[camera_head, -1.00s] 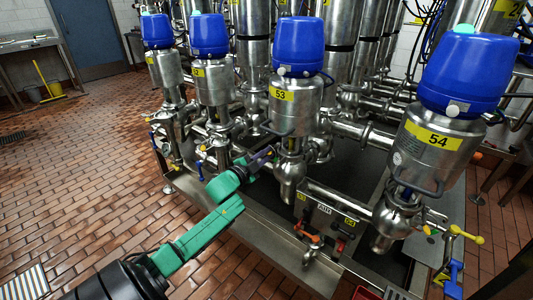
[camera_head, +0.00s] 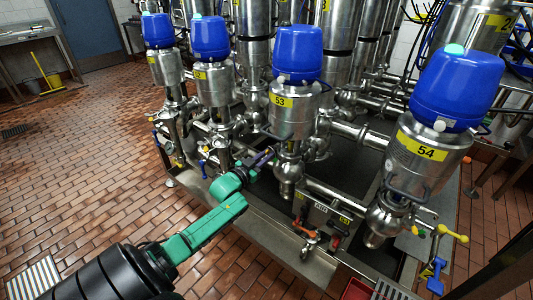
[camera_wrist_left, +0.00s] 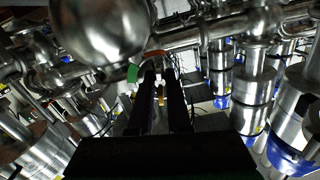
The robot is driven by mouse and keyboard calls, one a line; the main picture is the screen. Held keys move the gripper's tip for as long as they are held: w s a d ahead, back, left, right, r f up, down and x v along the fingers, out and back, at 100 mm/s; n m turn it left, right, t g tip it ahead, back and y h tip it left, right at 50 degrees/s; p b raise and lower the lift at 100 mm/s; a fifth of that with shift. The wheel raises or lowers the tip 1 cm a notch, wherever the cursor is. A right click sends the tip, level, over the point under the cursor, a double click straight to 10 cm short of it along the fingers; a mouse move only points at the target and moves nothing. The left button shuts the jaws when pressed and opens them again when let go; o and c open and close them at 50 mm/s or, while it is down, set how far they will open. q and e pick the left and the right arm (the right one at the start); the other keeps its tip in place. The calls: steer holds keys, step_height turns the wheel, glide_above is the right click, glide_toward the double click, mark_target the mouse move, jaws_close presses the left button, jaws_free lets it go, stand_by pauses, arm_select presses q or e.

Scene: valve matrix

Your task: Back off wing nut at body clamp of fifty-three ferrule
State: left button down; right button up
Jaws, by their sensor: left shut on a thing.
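The valve with the yellow 53 label (camera_head: 291,118) stands in the middle of the head view, a steel cylinder under a blue cap. My left gripper (camera_head: 268,155) reaches from the lower left to the left side of its lower body, at clamp height. In the left wrist view the two dark fingers (camera_wrist_left: 160,88) are close together, just under a round steel body (camera_wrist_left: 105,30) and a pipe. They are shut on a small part between their tips, seemingly the wing nut. Its shape is mostly hidden by the fingers. My right gripper is not in view.
Valve 54 (camera_head: 428,150) stands to the right and two more blue-capped valves stand to the left. Pipes and small valves with yellow and blue handles (camera_head: 453,233) crowd the frame. The tiled floor (camera_head: 90,180) on the left is open.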

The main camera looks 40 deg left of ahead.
arm_select(q)
steer(key=shift+n, duration=0.5)
steer(key=c, duration=1)
jaws_free()
